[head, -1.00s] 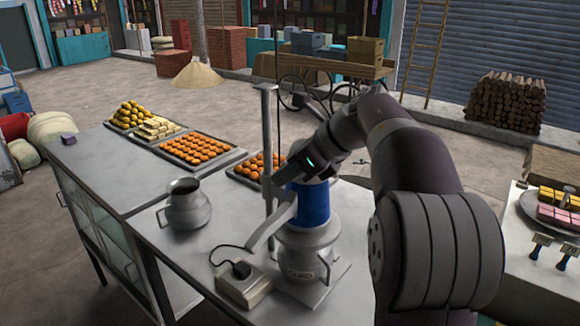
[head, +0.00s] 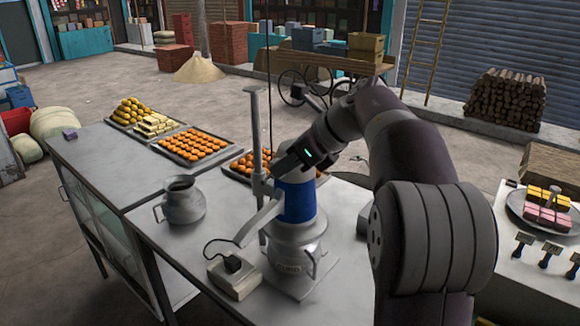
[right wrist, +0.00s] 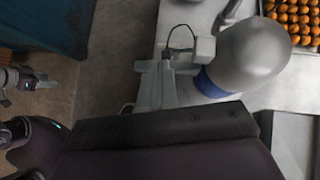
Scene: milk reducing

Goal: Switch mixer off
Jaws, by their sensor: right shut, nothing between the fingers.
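The mixer (head: 297,250) stands on the grey table, a steel pot with a blue band (head: 295,202) and an upright rod (head: 256,130) behind it. A pale switch box (head: 235,282) with a black plug (head: 233,263) and a cable lies left of the pot. My right gripper (head: 243,238) is shut and empty, its tips pointing down above the box; the exact gap is unclear. In the right wrist view, the right gripper (right wrist: 154,68) is beside the box (right wrist: 203,50). My left gripper (right wrist: 42,80) shows small at that view's left edge; its jaws are unclear.
A metal jug (head: 183,205) stands left of the mixer. Trays of orange sweets (head: 195,147) lie at the back of the table. A side table at right holds a plate of pink and yellow sweets (head: 545,208).

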